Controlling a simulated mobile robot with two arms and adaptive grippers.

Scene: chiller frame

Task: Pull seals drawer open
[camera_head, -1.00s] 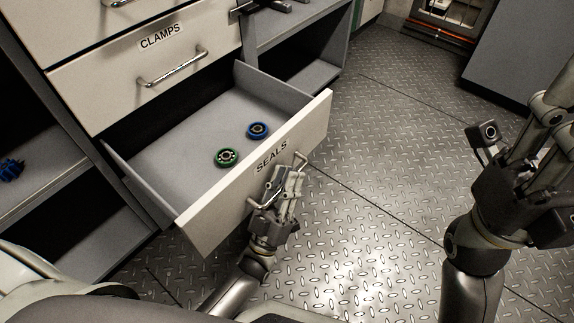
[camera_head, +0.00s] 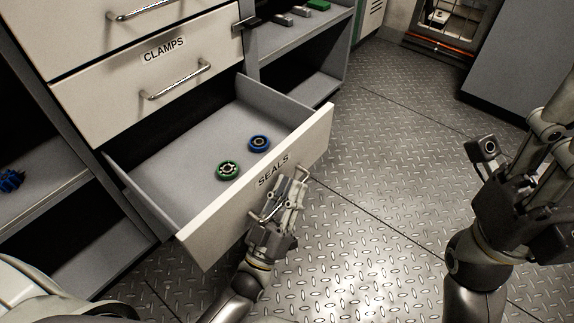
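The seals drawer (camera_head: 262,190), with a pale front labelled SEALS, stands pulled out from the cabinet. A green ring (camera_head: 228,170) and a blue ring (camera_head: 259,143) lie on its grey floor. Its metal handle (camera_head: 302,172) is partly covered by my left gripper (camera_head: 287,192). The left fingers are at the handle, against the outer side of the drawer front; whether they are closed around the bar is hard to see. My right gripper (camera_head: 512,165) is raised at the right, away from the drawer, with its fingers spread and nothing visible between them.
The clamps drawer (camera_head: 125,95) above is shut. Open shelves flank the drawers; a blue part (camera_head: 11,181) lies on the left one, and several parts sit on the right one. The patterned metal floor (camera_head: 370,190) is clear in front. A dark grey cabinet (camera_head: 520,65) stands at back right.

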